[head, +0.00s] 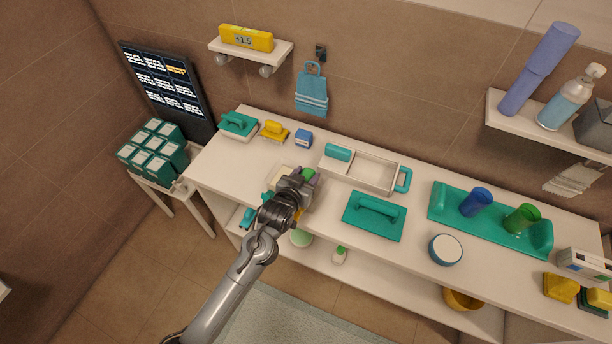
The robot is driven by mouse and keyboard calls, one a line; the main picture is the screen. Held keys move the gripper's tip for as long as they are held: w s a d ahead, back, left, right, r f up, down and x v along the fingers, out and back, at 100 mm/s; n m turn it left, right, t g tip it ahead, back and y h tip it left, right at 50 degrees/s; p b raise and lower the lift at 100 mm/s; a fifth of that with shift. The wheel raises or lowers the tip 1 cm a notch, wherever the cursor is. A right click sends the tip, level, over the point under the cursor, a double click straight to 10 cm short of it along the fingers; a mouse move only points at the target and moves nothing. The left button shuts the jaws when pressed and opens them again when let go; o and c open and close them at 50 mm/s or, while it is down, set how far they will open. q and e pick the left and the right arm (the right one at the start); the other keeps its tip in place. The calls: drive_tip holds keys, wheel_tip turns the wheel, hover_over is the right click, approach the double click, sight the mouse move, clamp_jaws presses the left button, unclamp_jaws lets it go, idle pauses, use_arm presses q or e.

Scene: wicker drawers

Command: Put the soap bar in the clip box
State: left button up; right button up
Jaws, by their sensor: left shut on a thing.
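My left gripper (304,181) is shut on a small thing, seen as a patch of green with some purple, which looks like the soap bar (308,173). It is over the counter, just left of the clip box; the gripper hides much of it. The clip box appears to be the open white box (371,186) with a teal clip (403,181) at its right end and a teal piece (338,152) at its left end. Its inside looks empty. A flat teal lid-like plate (374,228) with a handle lies in front of it. My right gripper is not in view.
On the counter (225,170), a teal-handled box (238,126), a yellow item (274,130) and a blue box (304,139) stand at the back left. A teal tray (448,205) with blue and green cups and a round tin (445,249) stand to the right.

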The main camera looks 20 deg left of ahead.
use_arm(q)
drive_tip(key=shift+f, duration=0.15)
drive_tip(key=shift+f, duration=0.45)
drive_tip(key=o, duration=1.1)
